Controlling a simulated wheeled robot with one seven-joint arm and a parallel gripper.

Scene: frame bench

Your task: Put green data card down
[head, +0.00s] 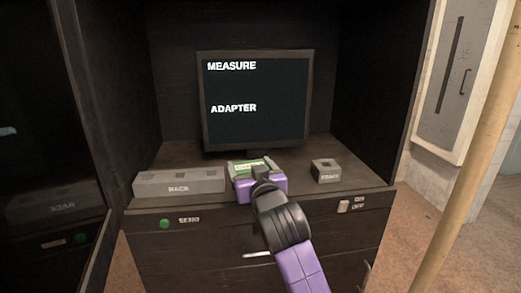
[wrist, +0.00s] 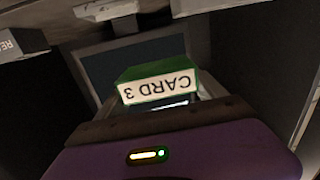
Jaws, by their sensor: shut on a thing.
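The green data card (head: 250,167) is between the fingers of my gripper (head: 252,172), above the desk top in front of the monitor. In the wrist view the green card (wrist: 157,74) shows a white label reading "CARD 3", upside down. My gripper (wrist: 160,104) is shut on it. In the head view, my purple gripper body hides part of the card and the desk beneath it. I cannot tell whether the card touches the desk.
A grey rack box (head: 180,184) with slots stands left on the desk (head: 300,190). A small grey slotted block (head: 326,171) stands right. The monitor (head: 256,100) behind reads "MEASURE" and "ADAPTER". A green button (head: 165,224) and a switch (head: 343,206) are on the front panel.

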